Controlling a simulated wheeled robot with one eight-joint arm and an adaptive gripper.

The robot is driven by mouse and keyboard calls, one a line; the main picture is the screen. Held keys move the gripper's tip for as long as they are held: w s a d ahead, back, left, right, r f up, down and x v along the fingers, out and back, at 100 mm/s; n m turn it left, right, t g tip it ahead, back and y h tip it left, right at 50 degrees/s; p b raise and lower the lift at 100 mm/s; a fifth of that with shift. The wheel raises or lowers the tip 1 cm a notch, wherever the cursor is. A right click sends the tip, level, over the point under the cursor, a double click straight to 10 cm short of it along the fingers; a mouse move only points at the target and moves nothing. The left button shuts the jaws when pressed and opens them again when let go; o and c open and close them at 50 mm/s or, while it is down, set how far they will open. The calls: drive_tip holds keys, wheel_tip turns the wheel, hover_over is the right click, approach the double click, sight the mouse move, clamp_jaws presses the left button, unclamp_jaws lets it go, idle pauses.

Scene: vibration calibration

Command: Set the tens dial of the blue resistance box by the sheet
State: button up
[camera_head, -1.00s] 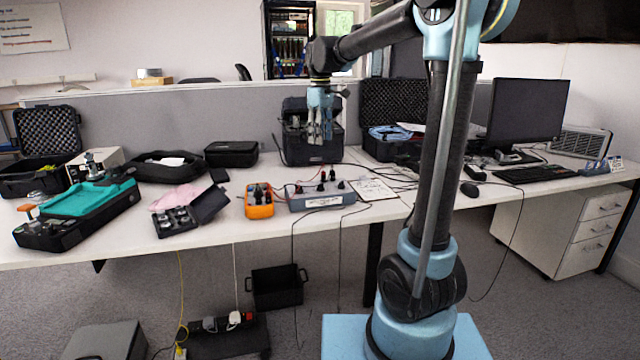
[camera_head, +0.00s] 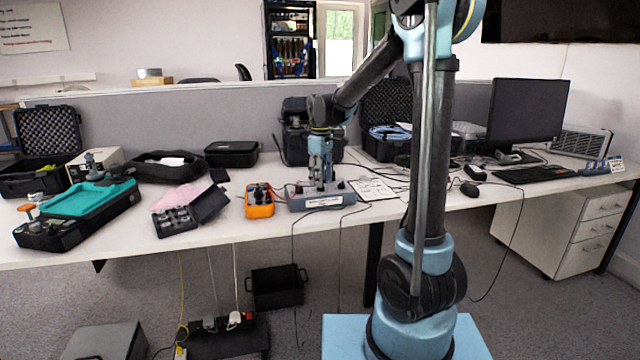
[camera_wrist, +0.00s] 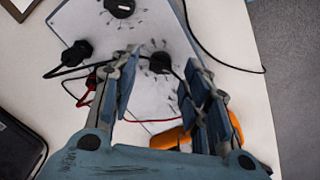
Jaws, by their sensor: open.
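The blue resistance box (camera_head: 300,204) sits near the table's front edge, pale blue-grey with a white label on its front. In the wrist view its light top (camera_wrist: 155,22) shows black dials: one dial (camera_wrist: 160,63) lies between my fingertips, another dial (camera_wrist: 120,7) is at the top edge. My gripper (camera_head: 320,184) points down over the box. In the wrist view my gripper (camera_wrist: 160,62) is open, a finger on either side of the dial; contact cannot be told. The dial marks are too blurred to read. The printed sheet (camera_head: 375,189) lies right of the box.
An orange meter (camera_head: 259,205) stands just left of the box. Black and red leads (camera_wrist: 72,70) run to plugs on the box top. Further left is an open black case (camera_head: 175,222) with weights. Bare tabletop (camera_head: 280,225) lies in front.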

drive_tip(key=shift+f, duration=1)
clamp_jaws()
drive_tip(key=shift+a, duration=0.1)
